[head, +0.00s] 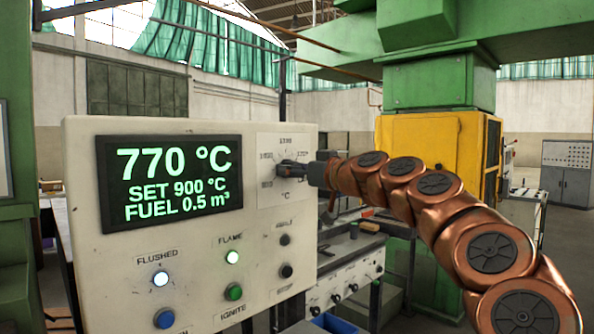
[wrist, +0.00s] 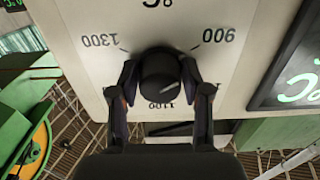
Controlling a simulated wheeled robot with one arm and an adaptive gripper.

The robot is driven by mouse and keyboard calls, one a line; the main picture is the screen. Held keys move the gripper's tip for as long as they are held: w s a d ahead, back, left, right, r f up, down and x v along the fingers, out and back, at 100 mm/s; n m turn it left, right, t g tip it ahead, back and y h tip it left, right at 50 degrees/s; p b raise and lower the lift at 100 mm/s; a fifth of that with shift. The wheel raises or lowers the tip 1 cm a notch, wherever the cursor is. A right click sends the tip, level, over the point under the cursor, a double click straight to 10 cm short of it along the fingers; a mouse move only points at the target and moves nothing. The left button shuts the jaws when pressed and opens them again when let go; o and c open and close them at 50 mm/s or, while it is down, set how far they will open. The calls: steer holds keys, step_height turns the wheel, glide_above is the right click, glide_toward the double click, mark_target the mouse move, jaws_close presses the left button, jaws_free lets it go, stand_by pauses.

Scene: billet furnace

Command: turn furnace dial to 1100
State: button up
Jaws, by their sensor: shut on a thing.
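The furnace dial (wrist: 160,72) is a round black knob on a pale scale plate (head: 268,145). In the wrist view the scale is upside down, with 1300 at left, 900 at right and 1100 below the knob. A short light mark shows on the knob, slanting toward the right. My gripper (wrist: 158,80) is shut on the dial, one dark finger on each side. In the head view my gripper (head: 300,173) covers most of the dial. The display (head: 170,181) reads 770 °C, SET 900 °C and FUEL 0.5 m³.
The panel (head: 90,240) also carries a lit FLUSHED lamp (head: 160,279), a lit FLAME lamp (head: 232,257), a green IGNITE button (head: 233,292) and black knobs (head: 286,271) below the dial. A yellow cabinet (head: 430,150) stands behind my arm.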

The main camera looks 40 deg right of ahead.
steer(key=shift+c, duration=0.8)
steer(key=shift+d, duration=0.15)
steer(key=shift+m, duration=0.3)
